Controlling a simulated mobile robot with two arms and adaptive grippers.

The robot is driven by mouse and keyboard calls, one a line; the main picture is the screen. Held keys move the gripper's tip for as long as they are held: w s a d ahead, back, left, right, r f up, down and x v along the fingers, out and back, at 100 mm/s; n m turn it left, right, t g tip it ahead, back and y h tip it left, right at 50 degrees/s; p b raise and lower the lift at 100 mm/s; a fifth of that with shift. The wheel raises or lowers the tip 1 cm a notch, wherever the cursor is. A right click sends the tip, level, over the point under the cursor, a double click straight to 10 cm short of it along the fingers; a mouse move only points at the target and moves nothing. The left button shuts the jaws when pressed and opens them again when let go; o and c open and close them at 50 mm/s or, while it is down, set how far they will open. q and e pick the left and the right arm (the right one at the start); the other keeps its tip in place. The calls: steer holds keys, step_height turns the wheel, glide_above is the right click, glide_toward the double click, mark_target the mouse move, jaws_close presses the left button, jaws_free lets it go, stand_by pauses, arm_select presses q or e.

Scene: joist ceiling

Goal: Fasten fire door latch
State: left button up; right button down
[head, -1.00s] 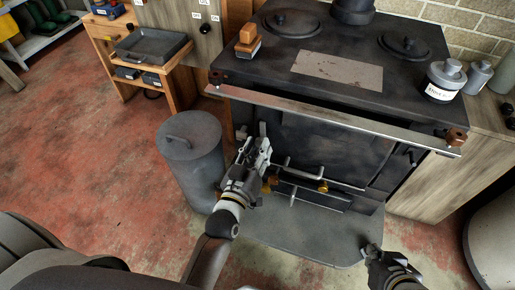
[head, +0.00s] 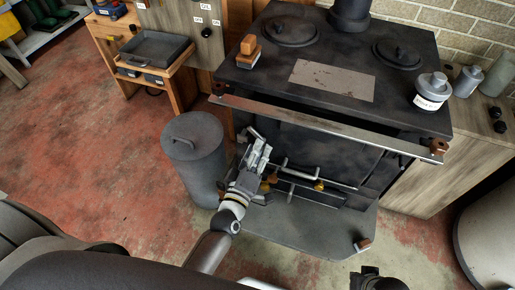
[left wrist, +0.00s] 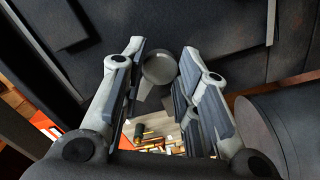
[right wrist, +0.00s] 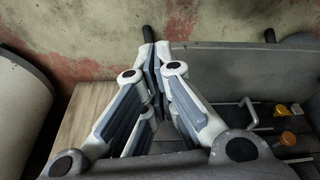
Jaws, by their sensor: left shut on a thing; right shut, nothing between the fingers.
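The dark cast-iron stove stands ahead of me, with its fire door (head: 318,148) on the front, under a long metal rail. My left gripper (head: 260,150) is at the left edge of this door, shut on a grey latch handle. In the left wrist view the round end of the handle (left wrist: 159,68) shows between the fingers (left wrist: 161,88). The gripper hides most of the latch, so I cannot tell whether it is engaged. My right gripper shows only in part at the bottom of the head view (head: 378,280). In the right wrist view it is shut and empty (right wrist: 152,60).
The metal rail (head: 325,126) crosses the stove front above my left gripper. Grey rods with a brass knob (head: 319,185) project below the door. A grey lidded bin (head: 192,150) stands close at left. A hearth plate (head: 310,228) covers the floor in front.

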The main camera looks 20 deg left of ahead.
arm_select(q)
steer(key=n, duration=0.9)
steer(key=shift+p, duration=0.3)
arm_select(e)
step_height(320, 180, down, 3)
steer(key=shift+f, duration=0.1)
steer(key=shift+s, duration=0.15)
arm_select(q)
steer(key=o, duration=1)
steer(key=shift+s, duration=0.1)
arm_select(e)
steer(key=shift+d, duration=0.1)
arm_select(q)
steer(key=s, duration=1.1)
steer(key=shift+s+a, duration=0.2)
steer(key=shift+s, duration=0.2)
